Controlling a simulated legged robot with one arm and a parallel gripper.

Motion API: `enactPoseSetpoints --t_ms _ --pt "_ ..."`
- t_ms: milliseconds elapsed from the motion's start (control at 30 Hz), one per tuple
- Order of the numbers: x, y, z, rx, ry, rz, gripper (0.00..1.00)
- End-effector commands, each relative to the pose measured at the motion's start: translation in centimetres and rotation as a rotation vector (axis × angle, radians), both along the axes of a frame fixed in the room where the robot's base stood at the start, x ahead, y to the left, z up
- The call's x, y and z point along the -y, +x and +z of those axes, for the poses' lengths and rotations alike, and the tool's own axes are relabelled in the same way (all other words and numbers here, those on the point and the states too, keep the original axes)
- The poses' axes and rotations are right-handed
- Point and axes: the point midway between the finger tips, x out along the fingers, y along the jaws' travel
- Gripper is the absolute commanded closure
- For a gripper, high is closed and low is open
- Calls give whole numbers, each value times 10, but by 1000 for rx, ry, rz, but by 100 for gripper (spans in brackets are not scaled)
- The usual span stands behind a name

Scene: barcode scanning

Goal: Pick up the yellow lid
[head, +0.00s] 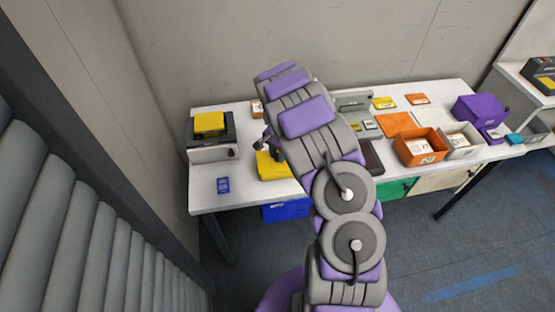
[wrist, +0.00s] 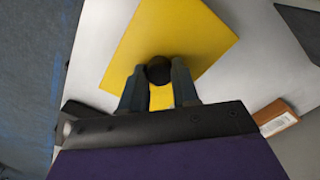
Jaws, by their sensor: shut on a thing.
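The yellow lid (wrist: 175,40) is a flat yellow panel with a round black knob (wrist: 159,70) near its edge in the wrist view. My gripper (wrist: 159,82) has its two fingers on either side of the knob and is shut on it. In the head view the yellow lid (head: 270,167) is at the front left part of the white table, partly behind my arm. My gripper (head: 272,148) is over it there. I cannot tell whether the lid is lifted off the surface.
A black and grey device (head: 212,138) with a yellow top stands left on the table (head: 245,200). A blue item (head: 223,185) lies in front of it. An orange bin (head: 420,147), a white bin (head: 459,142) and a purple box (head: 479,110) stand at the right.

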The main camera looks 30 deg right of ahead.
Motion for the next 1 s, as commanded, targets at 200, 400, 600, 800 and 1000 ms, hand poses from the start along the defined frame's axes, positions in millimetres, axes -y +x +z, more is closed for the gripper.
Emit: enactPoseSetpoints --t_ms 200,400,600,800,1000 --pt "0 0 0 0 0 0 100" --pt "0 0 3 0 -1 0 100" --pt "0 1 20 3 -2 1 100" --pt "-2 -5 37 -1 0 0 100" --pt "-9 -30 40 -4 0 0 100"
